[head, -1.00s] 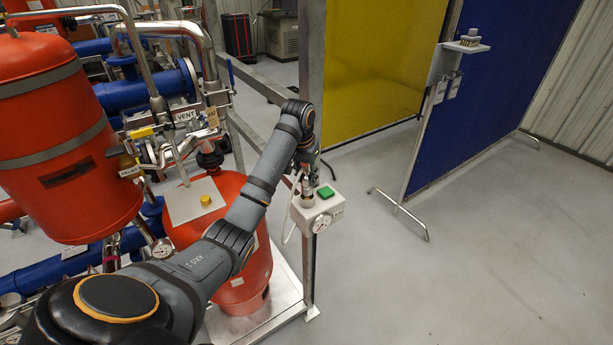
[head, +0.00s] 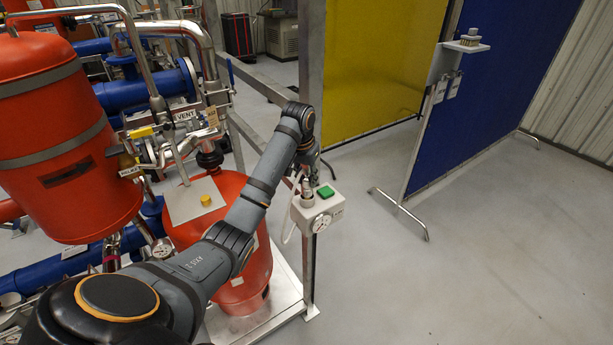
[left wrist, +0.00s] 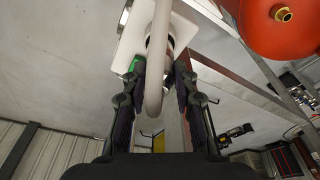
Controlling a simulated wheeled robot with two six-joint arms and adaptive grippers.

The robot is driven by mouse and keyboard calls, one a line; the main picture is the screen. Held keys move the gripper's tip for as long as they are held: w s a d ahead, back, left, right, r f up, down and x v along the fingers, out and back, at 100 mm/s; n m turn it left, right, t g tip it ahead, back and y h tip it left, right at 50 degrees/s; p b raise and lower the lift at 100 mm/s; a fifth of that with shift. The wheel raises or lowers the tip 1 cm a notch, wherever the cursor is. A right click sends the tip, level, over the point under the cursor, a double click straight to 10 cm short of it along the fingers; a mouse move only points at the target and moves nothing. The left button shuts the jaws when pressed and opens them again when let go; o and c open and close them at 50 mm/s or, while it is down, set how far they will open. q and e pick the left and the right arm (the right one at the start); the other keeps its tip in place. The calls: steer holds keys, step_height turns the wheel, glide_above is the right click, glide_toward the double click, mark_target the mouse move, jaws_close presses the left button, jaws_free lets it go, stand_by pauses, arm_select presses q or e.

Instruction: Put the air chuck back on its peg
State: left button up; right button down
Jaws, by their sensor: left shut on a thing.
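The air chuck (head: 307,186) is small and partly hidden by my left gripper, above the top of a white box. A pale hose (head: 292,220) hangs in a loop down the box's left side; in the left wrist view the hose (left wrist: 154,95) crosses in front of the fingers and hides much of the chuck. My left gripper (head: 311,176), in the left wrist view (left wrist: 156,85), is shut on the chuck. I cannot make out the peg, or whether the chuck touches the box. My right gripper is not in view.
The white box (head: 305,215) has a green button (head: 326,192) and a round gauge (head: 321,223), on a metal post. A red tank (head: 235,285) stands close to its left, with pipes beyond. Blue and yellow screens stand behind. The floor to the right is clear.

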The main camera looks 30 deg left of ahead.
mark_target(306, 188)
arm_select(q)
steer(key=shift+f, duration=0.45)
steer(key=shift+f, duration=0.3)
steer(key=shift+f, duration=0.5)
steer(key=shift+f, duration=0.4)
steer(key=shift+f, duration=0.2)
stand_by(0.3)
steer(key=o, duration=1.3)
steer(key=shift+o, duration=0.2)
